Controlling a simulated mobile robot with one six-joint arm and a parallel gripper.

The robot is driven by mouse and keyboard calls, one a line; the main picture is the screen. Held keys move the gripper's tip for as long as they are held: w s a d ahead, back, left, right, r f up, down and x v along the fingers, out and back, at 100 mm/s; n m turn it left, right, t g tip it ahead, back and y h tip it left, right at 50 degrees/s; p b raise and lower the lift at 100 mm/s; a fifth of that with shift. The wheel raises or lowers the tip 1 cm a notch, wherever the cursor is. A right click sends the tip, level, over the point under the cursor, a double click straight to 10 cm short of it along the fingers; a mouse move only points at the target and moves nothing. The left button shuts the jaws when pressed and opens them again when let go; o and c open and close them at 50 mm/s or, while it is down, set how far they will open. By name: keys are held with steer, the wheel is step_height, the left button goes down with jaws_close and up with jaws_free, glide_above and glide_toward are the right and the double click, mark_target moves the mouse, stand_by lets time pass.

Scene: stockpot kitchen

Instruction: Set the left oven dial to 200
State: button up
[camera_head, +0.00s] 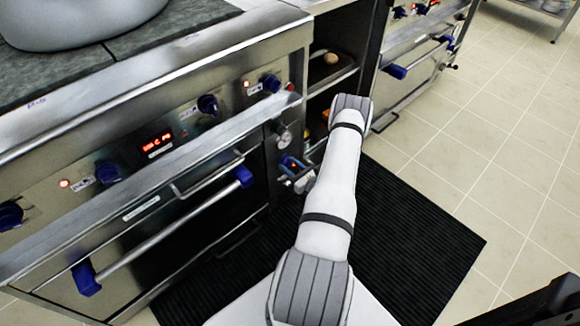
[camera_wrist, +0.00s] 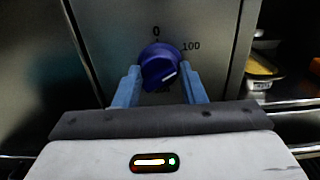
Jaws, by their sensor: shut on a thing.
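A round blue dial (camera_wrist: 158,66) with a white pointer line sits on a grey metal panel in the wrist view. The printed marks "0" above it and "100" at its upper right show. No 200 mark shows. My gripper (camera_wrist: 158,88) has its two blue fingers on either side of the dial, shut on it. In the head view my gripper (camera_head: 292,168) is at the right end of the left oven's front, below a small round gauge (camera_head: 283,136); the dial is not clearly seen there.
The left oven has a door handle (camera_head: 170,233) with blue ends and several blue knobs (camera_head: 208,104) above. Open shelves (camera_head: 330,72) holding food stand just right of the panel. A black mat (camera_head: 400,220) lies on the tiled floor. A large pot (camera_head: 75,20) stands on top.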

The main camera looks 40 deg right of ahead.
steer(key=shift+c, duration=1)
steer(key=m, duration=0.5)
steer(key=shift+m+b, duration=0.3)
steer(key=shift+b, duration=0.1)
steer(key=m, duration=0.6)
steer(key=shift+a, duration=0.1)
steer(key=m, duration=0.6)
steer(key=shift+r+m, duration=0.1)
steer(key=shift+m, duration=0.2)
steer(key=m, duration=0.5)
steer(key=shift+m, duration=0.4)
